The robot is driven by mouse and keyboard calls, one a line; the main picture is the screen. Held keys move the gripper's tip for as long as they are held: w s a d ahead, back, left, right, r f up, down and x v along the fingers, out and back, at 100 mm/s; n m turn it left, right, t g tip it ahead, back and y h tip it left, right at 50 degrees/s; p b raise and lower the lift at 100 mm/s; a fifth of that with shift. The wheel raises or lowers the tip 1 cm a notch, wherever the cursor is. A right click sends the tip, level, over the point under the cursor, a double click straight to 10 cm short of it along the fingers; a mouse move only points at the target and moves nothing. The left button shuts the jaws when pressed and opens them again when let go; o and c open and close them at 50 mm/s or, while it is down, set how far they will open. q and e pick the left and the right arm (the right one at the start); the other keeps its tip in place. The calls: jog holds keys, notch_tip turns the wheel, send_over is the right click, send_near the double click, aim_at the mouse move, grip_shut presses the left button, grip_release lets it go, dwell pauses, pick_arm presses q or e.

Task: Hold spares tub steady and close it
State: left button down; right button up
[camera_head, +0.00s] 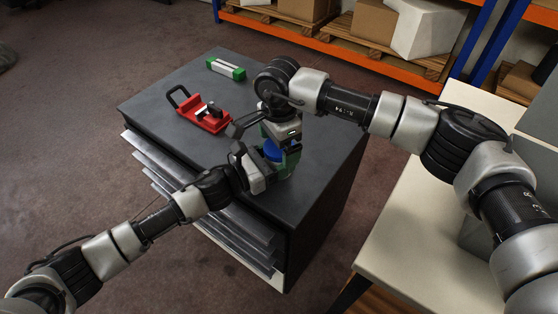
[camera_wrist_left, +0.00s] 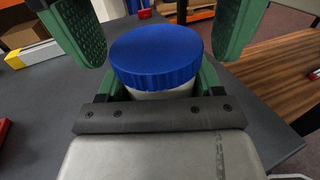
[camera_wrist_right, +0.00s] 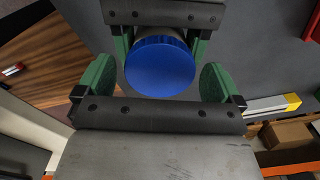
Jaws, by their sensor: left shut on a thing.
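The spares tub has a pale body (camera_wrist_left: 160,93) and a ribbed blue lid (camera_wrist_left: 157,52) on top. It stands upright on the dark cabinet top (camera_head: 315,172). My left gripper (camera_head: 270,170) is shut around the tub's body from the side, below the lid. My right gripper (camera_wrist_right: 157,78) is above the tub, pointing down, with its green fingers spread on either side of the lid and gaps showing between them and it. The lid also shows in the head view (camera_head: 272,152), partly hidden by the grippers. How tightly the lid sits cannot be told.
A red tool with a black handle (camera_head: 203,117) and a white box with green ends (camera_head: 226,68) lie on the cabinet top, toward the back left. A cream table (camera_head: 420,235) stands at the right. A shelf with boxes (camera_head: 375,20) is behind.

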jog(key=shift+r, duration=2.3)
jog(key=shift+c, duration=0.3)
jog(key=m, duration=0.1)
jog(key=r+m, duration=0.1)
jog(key=shift+m, duration=0.4)
jog(key=m, duration=0.2)
jog(key=r+m, duration=0.1)
jog(key=m, duration=0.1)
notch_tip(320, 180, up, 2)
jog(key=m, duration=0.6)
jog(key=shift+f, duration=0.1)
jog(key=shift+f, duration=3.95)
